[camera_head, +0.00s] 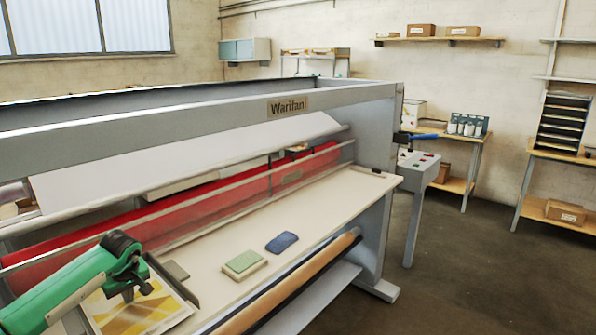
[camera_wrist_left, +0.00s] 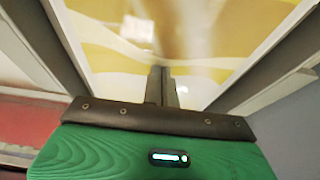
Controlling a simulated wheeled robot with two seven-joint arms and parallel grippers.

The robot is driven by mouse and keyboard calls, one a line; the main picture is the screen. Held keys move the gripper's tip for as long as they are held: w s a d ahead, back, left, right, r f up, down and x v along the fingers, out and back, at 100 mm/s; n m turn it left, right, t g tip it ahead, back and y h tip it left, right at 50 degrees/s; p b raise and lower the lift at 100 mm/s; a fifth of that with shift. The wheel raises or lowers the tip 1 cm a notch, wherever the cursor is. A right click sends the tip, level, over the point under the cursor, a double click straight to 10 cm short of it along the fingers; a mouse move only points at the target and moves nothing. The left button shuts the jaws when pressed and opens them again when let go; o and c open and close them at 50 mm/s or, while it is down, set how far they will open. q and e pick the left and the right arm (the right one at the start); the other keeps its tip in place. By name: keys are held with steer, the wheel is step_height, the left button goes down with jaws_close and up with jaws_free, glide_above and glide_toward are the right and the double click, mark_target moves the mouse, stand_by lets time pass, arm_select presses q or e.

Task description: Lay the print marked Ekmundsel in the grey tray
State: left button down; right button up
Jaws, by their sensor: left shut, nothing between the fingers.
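A print with a yellow and white pattern (camera_head: 140,312) lies at the lower left of the head view, on the near left end of the laminator's bed. It also fills the middle of the left wrist view (camera_wrist_left: 110,55); a small pale label on it is too blurred to read. Dark grey edging, seemingly the grey tray (camera_head: 178,286), runs along the print's sides. My left gripper (camera_head: 135,293) is over the print, its fingers closed together and empty; they also show in the left wrist view (camera_wrist_left: 162,85). I cannot tell whether the fingertips touch the print. My right gripper is out of view.
The large laminator (camera_head: 200,125), marked Warifani, fills the left and middle. A green-and-cream block (camera_head: 244,263) and a blue pad (camera_head: 282,242) lie on its pale bed (camera_head: 335,200). A control box (camera_head: 418,167) stands at its right end. The floor at right is clear.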

arm_select(q)
steer(key=shift+w+a+f, duration=0.1)
steer(key=shift+w+a, duration=0.15)
steer(key=shift+a, duration=0.05)
steer(key=shift+r, duration=0.35)
steer(key=shift+w+r+p, duration=0.1)
steer(key=shift+r+p, duration=0.3)
steer(key=shift+r, duration=0.35)
